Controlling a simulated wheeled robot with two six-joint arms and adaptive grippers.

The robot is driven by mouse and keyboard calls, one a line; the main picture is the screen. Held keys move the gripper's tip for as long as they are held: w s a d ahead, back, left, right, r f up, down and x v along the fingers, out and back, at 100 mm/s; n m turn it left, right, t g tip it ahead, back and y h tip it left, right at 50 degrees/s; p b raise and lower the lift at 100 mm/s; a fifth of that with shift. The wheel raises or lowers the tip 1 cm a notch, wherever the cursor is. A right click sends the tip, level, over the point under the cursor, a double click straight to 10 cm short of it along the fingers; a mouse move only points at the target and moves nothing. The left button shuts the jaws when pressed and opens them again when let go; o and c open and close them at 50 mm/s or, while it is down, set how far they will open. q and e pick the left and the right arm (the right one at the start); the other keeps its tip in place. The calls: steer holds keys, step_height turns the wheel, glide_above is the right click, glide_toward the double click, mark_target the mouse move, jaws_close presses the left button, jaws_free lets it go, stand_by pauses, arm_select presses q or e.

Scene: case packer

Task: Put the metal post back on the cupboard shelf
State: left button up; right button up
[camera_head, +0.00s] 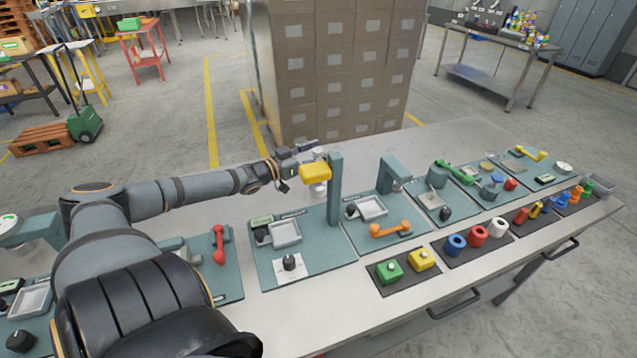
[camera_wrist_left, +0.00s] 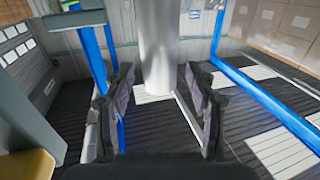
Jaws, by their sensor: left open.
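A smooth pale grey metal post (camera_wrist_left: 158,45) stands upright in the left wrist view. It shows between the two fingers of my left gripper (camera_wrist_left: 158,98), which are spread, with gaps on both sides. How deep it sits between them is hard to tell. In the head view my left gripper (camera_head: 302,153) is at the teal column, beside a yellow block (camera_head: 315,173). A short piece of pale metal (camera_head: 319,188) shows below that block; I cannot tell whether it is the same post. No cupboard shelf can be made out. My right gripper is not in view.
The teal column (camera_head: 334,190) stands close to my left gripper. The long bench (camera_head: 340,328) carries several teal stations, trays, handles and coloured parts. A tall stack of cartons (camera_head: 335,75) stands behind it. Blue rails (camera_wrist_left: 265,97) show beyond the fingers.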

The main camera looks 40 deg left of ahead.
arm_select(q)
steer(key=shift+w, duration=0.15)
steer(key=shift+r, duration=0.15)
jaws_close()
stand_by(0.3)
